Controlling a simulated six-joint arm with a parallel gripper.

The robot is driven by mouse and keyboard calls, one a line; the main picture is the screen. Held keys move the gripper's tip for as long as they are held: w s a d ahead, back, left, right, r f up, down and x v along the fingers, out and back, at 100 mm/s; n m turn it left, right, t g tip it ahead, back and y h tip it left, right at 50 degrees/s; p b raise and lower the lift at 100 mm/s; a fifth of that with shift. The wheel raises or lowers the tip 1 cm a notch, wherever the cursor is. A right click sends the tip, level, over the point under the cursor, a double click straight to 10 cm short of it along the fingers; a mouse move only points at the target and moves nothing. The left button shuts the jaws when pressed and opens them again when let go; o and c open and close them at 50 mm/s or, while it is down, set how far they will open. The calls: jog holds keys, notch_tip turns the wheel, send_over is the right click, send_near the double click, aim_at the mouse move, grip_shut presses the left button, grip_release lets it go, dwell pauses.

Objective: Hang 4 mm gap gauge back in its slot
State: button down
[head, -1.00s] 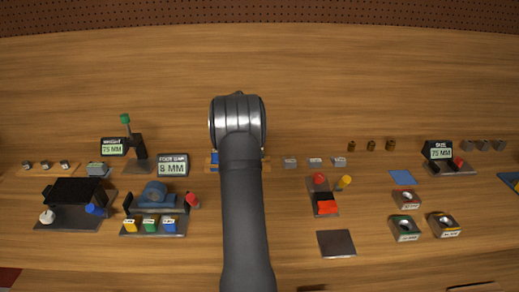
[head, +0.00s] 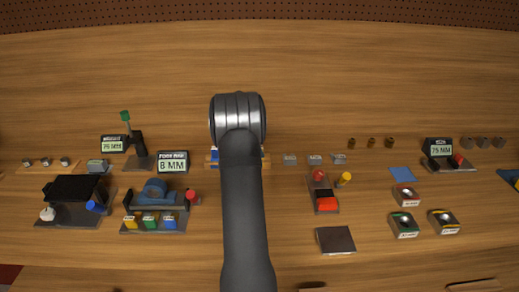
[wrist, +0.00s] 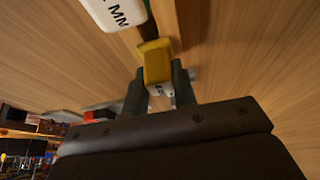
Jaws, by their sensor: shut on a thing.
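In the wrist view my gripper (wrist: 172,88) is shut on a yellow piece (wrist: 155,60), likely the gap gauge. A small white marking sits low on it between the fingers, too small to read. A white label (wrist: 118,12) reading "MM" is just beyond, its number cut off, with a dark part behind the yellow piece. In the head view my gripper and the held piece are hidden behind my arm. A blue part (head: 214,155) and some orange edges show beside the arm. I cannot tell which slot is the gauge's own.
A fixture with yellow, green and blue labelled pieces (head: 150,224) stands left of my arm, by an "8 MM" display (head: 173,162). A red-knobbed fixture (head: 323,192) and a dark square plate (head: 335,240) lie to the right. The wood behind is bare.

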jog(key=c, duration=1.1)
grip_release()
jog(key=v, duration=1.7)
jog(key=shift+r, duration=0.25)
jog(key=x, duration=1.7)
jog(key=shift+f, duration=0.25)
jog(key=shift+r, duration=0.15)
